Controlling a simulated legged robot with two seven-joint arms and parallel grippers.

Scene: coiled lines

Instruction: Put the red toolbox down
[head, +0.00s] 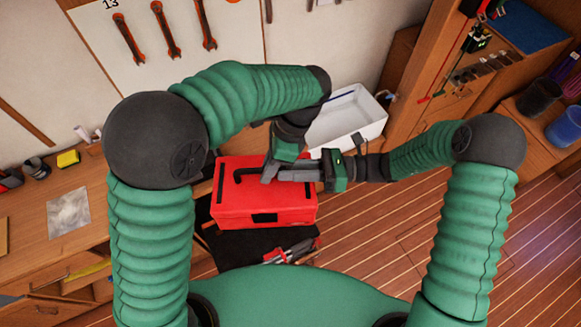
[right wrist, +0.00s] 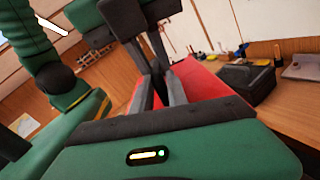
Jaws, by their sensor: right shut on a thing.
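The red toolbox (head: 262,206) is in the middle of the head view, upright, with a black latch in front and a black handle (head: 238,172) on top. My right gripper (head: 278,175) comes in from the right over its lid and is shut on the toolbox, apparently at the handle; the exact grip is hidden. My left gripper (head: 270,172) reaches down from above to the same spot; its fingertips are partly hidden, so its jaw state is unclear. In the right wrist view the toolbox (right wrist: 200,82) shows red behind the dark fingers. What lies directly under the toolbox is hidden.
A white bin (head: 372,128) stands behind and right of the toolbox. Below the toolbox is a dark area with red-handled tools (head: 292,250). The wooden workbench (head: 120,205) on the left holds a yellow block (head: 68,158) and a clear packet (head: 68,212). Wooden floor is open at right.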

